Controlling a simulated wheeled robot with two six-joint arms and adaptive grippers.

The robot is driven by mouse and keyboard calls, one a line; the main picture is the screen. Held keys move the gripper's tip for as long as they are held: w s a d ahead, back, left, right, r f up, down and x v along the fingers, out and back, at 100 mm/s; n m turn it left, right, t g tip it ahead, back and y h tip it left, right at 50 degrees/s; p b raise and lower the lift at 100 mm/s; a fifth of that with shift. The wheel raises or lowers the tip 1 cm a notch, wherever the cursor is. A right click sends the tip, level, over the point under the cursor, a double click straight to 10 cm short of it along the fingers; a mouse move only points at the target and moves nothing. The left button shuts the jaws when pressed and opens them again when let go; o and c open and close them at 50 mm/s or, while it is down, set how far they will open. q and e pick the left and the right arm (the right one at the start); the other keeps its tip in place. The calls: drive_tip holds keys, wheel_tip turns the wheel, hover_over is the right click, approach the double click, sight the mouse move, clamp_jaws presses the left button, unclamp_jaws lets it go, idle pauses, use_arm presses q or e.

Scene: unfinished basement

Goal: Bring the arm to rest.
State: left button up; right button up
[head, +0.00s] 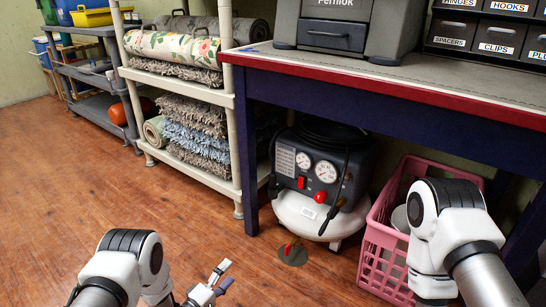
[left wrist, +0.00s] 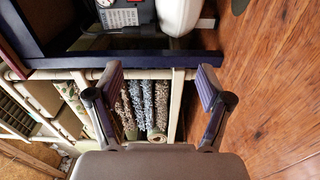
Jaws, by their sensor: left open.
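My left gripper (head: 226,274) shows at the bottom of the head view, low in front of the workbench, with its two fingers apart. In the left wrist view my left gripper (left wrist: 159,82) is open, with nothing between its fingers. My left arm (head: 125,265) comes in at the bottom left, white with dark bands. My right arm (head: 445,225) is bent at the right, in front of a pink crate. My right gripper is outside the picture.
A workbench (head: 400,82) with a red edge holds dark drawer units (head: 490,35). Beneath it are a compressor (head: 318,180) and the pink crate (head: 385,245). A beige shelf (head: 180,85) holds rolled and folded rugs. A grey shelf (head: 85,70) stands further back. The wooden floor (head: 50,190) at left is clear.

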use_arm(q)
drive_tip(key=s+a+r+g+y+p, duration=0.4)
drive_tip(key=s+a+r+y+p, duration=0.1)
drive_tip(key=s+r+p, duration=0.25)
drive_tip(key=s+a+m+g+y+p, duration=0.1)
drive_tip(key=s+a+m+g+y, duration=0.2)
drive_tip(key=s, duration=0.6)
drive_tip(key=s+a+m+g, duration=0.2)
drive_tip(key=s+m+g, duration=0.15)
drive_tip(key=s, duration=0.65)
drive_tip(key=s+a+m+g+y+p, duration=0.1)
drive_tip(key=s+a+m+g+y, duration=0.1)
drive_tip(key=s+g, duration=0.5)
wheel_tip(320, 180, up, 37)
drive_tip(key=s+m+t+p, duration=0.2)
drive_tip(key=p, duration=3.6)
drive_tip(key=shift+s, duration=0.25)
use_arm(e)
wheel_tip(320, 180, up, 50)
drive_tip(key=s, duration=0.2)
drive_tip(key=shift+a+g, duration=0.15)
drive_tip(key=shift+g, duration=0.15)
